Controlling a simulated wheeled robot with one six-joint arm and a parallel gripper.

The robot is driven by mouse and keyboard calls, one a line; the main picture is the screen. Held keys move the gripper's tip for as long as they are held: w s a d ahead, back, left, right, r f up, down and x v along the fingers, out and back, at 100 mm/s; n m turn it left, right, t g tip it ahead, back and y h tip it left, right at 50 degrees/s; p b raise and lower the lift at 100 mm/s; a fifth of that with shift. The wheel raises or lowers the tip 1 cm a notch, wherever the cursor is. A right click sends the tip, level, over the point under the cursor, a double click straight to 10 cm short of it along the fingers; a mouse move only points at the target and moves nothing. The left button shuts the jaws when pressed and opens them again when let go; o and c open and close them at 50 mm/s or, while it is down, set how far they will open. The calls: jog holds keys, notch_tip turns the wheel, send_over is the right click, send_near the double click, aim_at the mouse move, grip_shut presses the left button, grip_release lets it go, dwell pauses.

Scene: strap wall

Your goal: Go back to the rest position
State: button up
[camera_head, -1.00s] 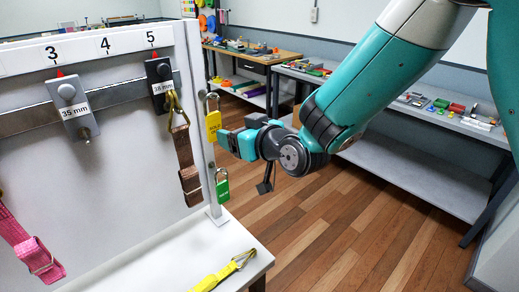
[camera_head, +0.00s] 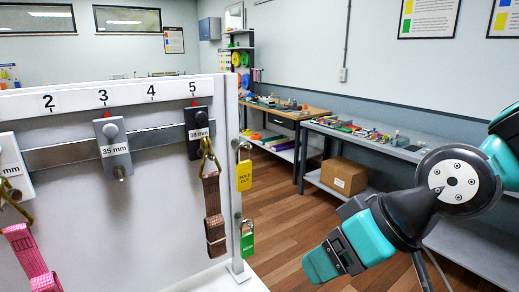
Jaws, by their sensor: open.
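My gripper (camera_head: 322,264), with teal fingers, is at the lower right of centre, pointing down and left over the floor. It is open, and I see nothing held in it. It is apart from the strap wall (camera_head: 85,205), to the right of its post. A brown strap (camera_head: 213,215) hangs by a brass hook from the black 38 mm holder (camera_head: 199,130) under number 5. A yellow padlock (camera_head: 244,175) and a green padlock (camera_head: 247,241) hang on the post. A pink strap (camera_head: 32,257) hangs at the lower left.
A grey 35 mm holder (camera_head: 112,147) under number 3 carries no strap. Workbenches with small parts (camera_head: 370,140) line the back wall, and a cardboard box (camera_head: 344,176) sits on a lower shelf. Wooden floor (camera_head: 285,215) is clear between wall and benches.

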jog(key=s+d+g+h, duration=0.2)
jog(key=s+d+g, duration=0.1)
jog(key=s, duration=0.5)
jog(key=shift+s+d+r, duration=0.15)
jog(key=shift+d+r, duration=0.05)
jog(key=shift+d, duration=0.55)
